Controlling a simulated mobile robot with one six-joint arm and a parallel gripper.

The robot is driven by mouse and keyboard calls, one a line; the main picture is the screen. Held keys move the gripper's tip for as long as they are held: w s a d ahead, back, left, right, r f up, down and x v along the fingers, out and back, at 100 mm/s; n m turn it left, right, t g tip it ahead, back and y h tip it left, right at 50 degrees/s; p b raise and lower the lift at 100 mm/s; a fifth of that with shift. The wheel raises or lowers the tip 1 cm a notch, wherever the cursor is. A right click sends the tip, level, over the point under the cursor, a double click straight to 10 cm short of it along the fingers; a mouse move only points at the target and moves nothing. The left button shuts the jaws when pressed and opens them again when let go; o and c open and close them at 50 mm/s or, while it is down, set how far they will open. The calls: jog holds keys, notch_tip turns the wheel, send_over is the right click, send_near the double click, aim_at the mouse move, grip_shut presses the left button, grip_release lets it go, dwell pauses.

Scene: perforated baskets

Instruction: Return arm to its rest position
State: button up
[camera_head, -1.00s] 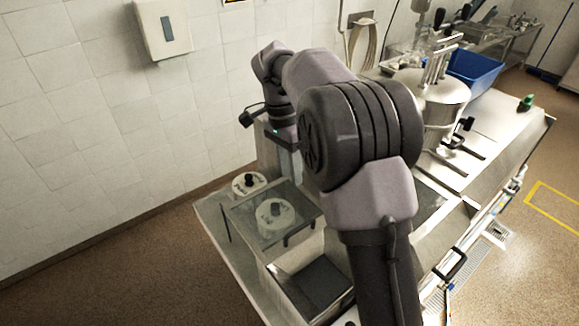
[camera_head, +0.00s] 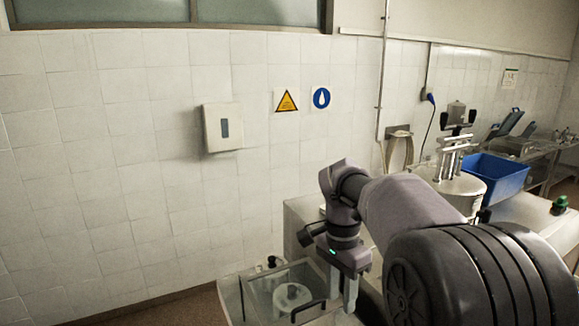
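My arm rises from the lower right and bends down over the equipment. My gripper (camera_head: 343,287) hangs from its end, pointing down, above the right side of a clear-walled box (camera_head: 262,296). Its two fingers look apart, with nothing seen between them.
White round pieces with black knobs (camera_head: 292,297) sit in and beside the box. A steel pot (camera_head: 462,192) and a blue basket (camera_head: 497,175) stand behind my arm at right. A dispenser (camera_head: 222,127) hangs on the tiled wall. Open floor lies at lower left.

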jog(key=s+f+n+t+y+b, duration=0.1)
jog(key=s+f+n+t+b, duration=0.2)
jog(key=s+f+b, duration=0.8)
jog(key=s+a+f+n+t+y+b, duration=0.1)
jog(key=s+f+n+t+b, duration=0.2)
jog(key=s+f+b, duration=0.9)
notch_tip(320, 180, down, 6)
jog(key=n+b, duration=0.1)
jog(key=b, duration=0.6)
jog(key=shift+s+f+t+b, duration=0.2)
jog(key=shift+s+t+b, duration=0.1)
jog(key=shift+t, duration=0.1)
